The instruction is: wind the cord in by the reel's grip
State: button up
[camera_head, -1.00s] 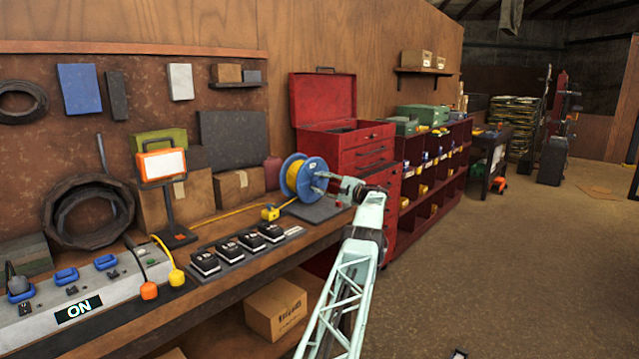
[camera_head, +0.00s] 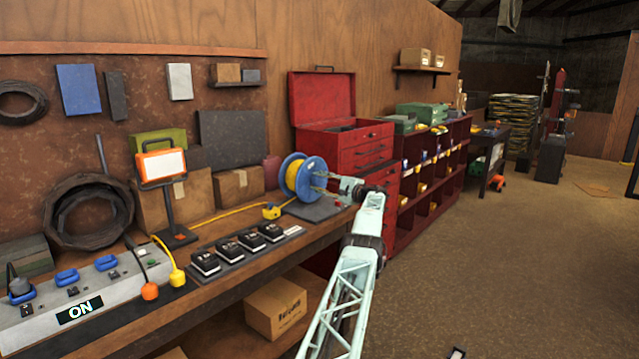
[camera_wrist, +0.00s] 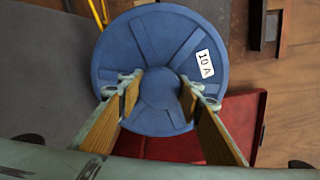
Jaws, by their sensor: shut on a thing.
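The cord reel (camera_head: 312,178) has blue side discs and yellow cord (camera_head: 292,174) wound between them. It stands upright on a dark mat on the bench. The cord leads down to a yellow block (camera_head: 271,211) at the mat's left, and a yellow line runs on left along the bench. My gripper (camera_head: 325,181) is at the reel's right face. In the wrist view the blue disc (camera_wrist: 115,50) with a "10 A" label fills the middle. My fingertips (camera_wrist: 160,92) close on the round blue grip at its centre, their contact partly hard to make out.
A red tool chest (camera_head: 365,157) stands close behind the reel. Black battery packs (camera_head: 238,248) sit in a row in front of it. A work lamp (camera_head: 163,167) and a power strip (camera_head: 75,305) reading ON are to the left. The floor at right is open.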

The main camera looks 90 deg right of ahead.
jog(key=shift+f, duration=0.1)
dwell(0.5)
jog(key=o, duration=1.2)
jog(key=shift+c, duration=0.2)
jog(key=shift+r, duration=0.2)
